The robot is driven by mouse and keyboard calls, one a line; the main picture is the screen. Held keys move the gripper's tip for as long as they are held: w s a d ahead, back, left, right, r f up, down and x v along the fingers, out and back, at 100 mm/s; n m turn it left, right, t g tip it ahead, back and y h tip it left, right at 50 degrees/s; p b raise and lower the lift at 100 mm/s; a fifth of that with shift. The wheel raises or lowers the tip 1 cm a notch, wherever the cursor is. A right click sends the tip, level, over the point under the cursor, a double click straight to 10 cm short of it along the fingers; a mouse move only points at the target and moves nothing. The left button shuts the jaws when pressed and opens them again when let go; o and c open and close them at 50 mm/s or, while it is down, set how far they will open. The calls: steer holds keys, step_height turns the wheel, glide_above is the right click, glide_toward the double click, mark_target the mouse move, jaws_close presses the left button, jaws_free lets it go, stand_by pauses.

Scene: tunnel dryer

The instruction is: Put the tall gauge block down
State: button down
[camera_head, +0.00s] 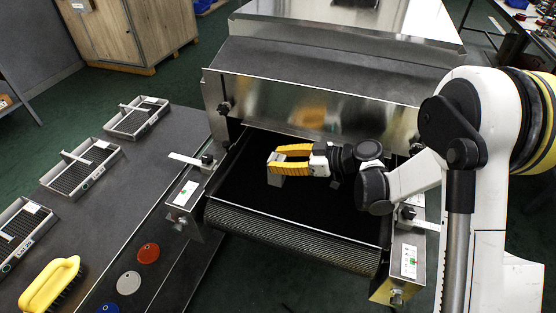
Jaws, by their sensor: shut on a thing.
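My gripper (281,159) reaches in from the right over the dark conveyor belt (240,187), in front of the dryer's mouth. Its yellow fingers point left and are shut on the tall gauge block (275,171), a small grey block at the fingertips. The fingers hide part of the block. I cannot tell from this view whether its underside touches the belt.
The steel dryer housing (290,95) stands just behind the gripper. Side brackets (183,196) flank the belt. The left table (110,220) holds several slotted trays (138,117), a yellow brush (50,283) and red, white and blue discs (148,253). The belt around the block is clear.

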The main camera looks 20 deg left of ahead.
steer(key=shift+f, duration=0.15)
steer(key=c, duration=0.9)
jaws_free()
steer(key=shift+c, duration=0.2)
steer(key=shift+d+r, duration=0.15)
steer(key=shift+r, duration=0.2)
steer(key=w+p+v, duration=0.1)
steer(key=p+v, duration=0.2)
steer(key=v, duration=0.8)
steer(key=shift+s+d+p, duration=0.3)
steer(key=shift+s+d, duration=0.05)
steer(key=shift+s, duration=0.15)
